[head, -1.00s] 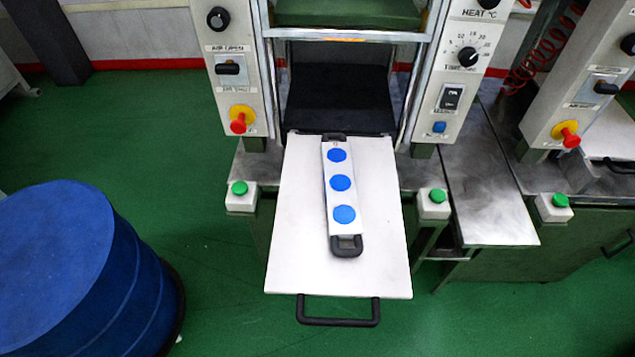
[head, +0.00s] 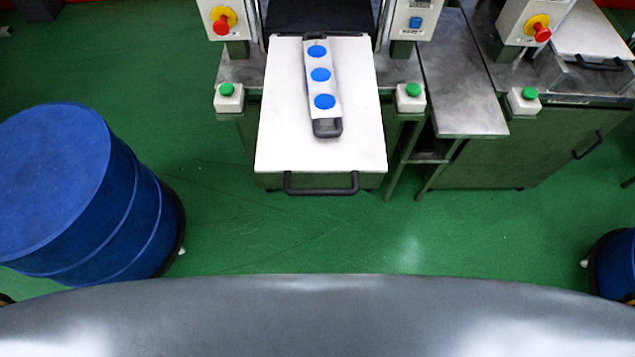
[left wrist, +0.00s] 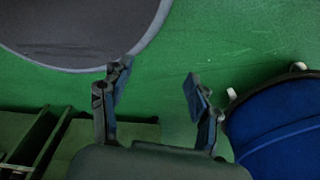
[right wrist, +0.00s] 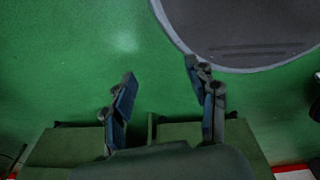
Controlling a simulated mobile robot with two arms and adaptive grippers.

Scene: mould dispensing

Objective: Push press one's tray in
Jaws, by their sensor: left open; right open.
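Press one's tray (head: 350,140) is a white plate pulled out toward me in the head view. A black handle (head: 321,190) is on its near edge. A white mould (head: 323,108) with three blue discs and black end handles lies on the tray, slightly tilted. The tray's far edge meets the dark press opening (head: 320,16). My left gripper (left wrist: 155,80) is open and empty above the green floor in the left wrist view. My right gripper (right wrist: 160,80) is open and empty in the right wrist view. Neither gripper shows in the head view.
A blue drum (head: 70,190) stands left of the press, and another blue drum (head: 614,265) is at the right edge. Green buttons (head: 228,90) flank the tray. A metal side table (head: 455,90) and a second press's tray (head: 600,35) are at right. Floor before the tray is clear.

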